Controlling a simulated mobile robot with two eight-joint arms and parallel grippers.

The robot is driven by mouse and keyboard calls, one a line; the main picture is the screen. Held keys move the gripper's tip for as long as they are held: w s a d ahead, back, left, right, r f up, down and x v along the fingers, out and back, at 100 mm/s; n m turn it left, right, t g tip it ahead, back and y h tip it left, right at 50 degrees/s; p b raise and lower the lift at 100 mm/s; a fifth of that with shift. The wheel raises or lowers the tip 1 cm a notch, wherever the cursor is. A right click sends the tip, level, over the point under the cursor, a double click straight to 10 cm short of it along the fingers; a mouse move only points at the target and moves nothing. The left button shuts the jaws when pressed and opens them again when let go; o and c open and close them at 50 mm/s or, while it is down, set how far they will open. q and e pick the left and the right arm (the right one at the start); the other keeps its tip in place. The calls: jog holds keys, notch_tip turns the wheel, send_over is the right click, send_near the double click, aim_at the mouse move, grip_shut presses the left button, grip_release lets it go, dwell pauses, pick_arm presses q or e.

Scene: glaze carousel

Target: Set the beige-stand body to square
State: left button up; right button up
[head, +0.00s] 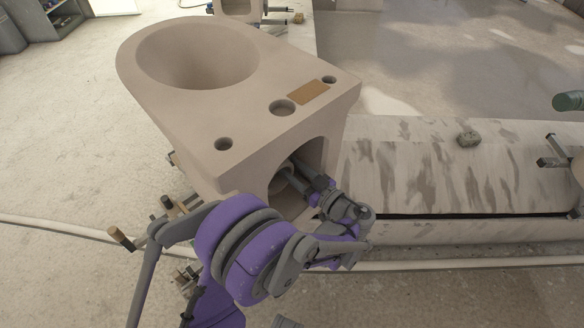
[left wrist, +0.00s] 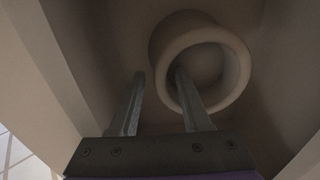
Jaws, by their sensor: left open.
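The toilet-shaped clay body (head: 240,115) fills the upper left middle of the head view. It has a wide bowl, holes in its top and a brown patch. It sits at an angle in the picture. Its stand is mostly hidden below it. My left gripper (head: 289,170) reaches into the arched opening in the body's end. In the left wrist view, its open fingers (left wrist: 159,75) are near a round pipe-like ring (left wrist: 238,75) inside. One finger overlaps the ring's opening and the other is left of the ring. I cannot tell whether they touch it. My right gripper is not in view.
Wooden-ended handles (head: 121,238) stick out low beside the body. Grey pegs (head: 553,153) and a green cylinder (head: 570,101) are at the right edge. Another body (head: 236,8) is partly visible behind.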

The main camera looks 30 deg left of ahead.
pick_arm(q)
jog(key=p+v, duration=0.1)
jog(key=v, duration=0.9)
jog(key=shift+d, duration=0.35)
jog(key=shift+s+d, duration=0.1)
jog(key=shift+s, duration=0.1)
